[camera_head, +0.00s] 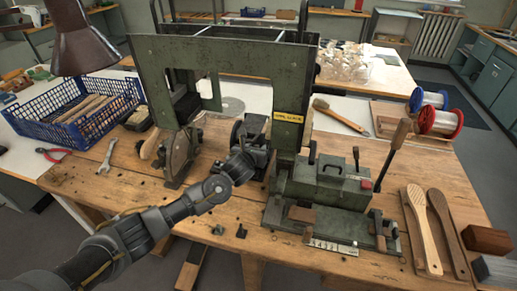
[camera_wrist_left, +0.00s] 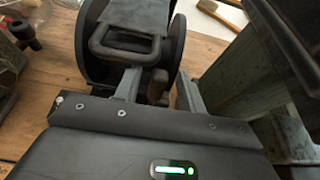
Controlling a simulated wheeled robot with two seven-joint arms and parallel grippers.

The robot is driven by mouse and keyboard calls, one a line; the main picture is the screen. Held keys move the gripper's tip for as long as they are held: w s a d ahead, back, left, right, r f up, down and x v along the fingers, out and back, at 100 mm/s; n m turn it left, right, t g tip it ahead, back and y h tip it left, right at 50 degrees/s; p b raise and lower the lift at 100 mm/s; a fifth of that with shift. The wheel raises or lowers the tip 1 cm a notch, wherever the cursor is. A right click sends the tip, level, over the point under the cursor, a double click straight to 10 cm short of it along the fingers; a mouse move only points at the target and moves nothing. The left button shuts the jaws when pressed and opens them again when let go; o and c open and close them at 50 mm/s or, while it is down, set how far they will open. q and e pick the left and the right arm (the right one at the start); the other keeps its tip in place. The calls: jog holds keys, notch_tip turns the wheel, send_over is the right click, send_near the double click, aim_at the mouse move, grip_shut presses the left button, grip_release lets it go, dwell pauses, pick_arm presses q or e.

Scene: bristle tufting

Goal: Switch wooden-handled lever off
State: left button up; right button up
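A lever with a long wooden handle (camera_head: 401,132) rises tilted from the right side of the green machine (camera_head: 325,185). My left gripper (camera_head: 243,150) is well to the left of it, at a dark motor-like unit (camera_head: 252,133) beside the green frame. In the left wrist view, the two fingers (camera_wrist_left: 158,92) are apart, with a short brown wooden grip (camera_wrist_left: 158,83) between them, below a dark loop handle (camera_wrist_left: 127,42). Gaps show on both sides of the grip. Whether this grip belongs to another lever cannot be told. My right gripper is out of view.
The green frame (camera_head: 146,62) stands over the bench. A blue crate (camera_head: 32,121), a wrench (camera_head: 107,157) and red pliers (camera_head: 50,154) lie left. Wooden brush handles (camera_head: 423,232) and wire spools (camera_head: 440,122) are right. The bench front is mostly clear.

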pick_arm(q)
jog(key=shift+s, duration=0.1)
jog(key=shift+c, duration=1)
grip_shut()
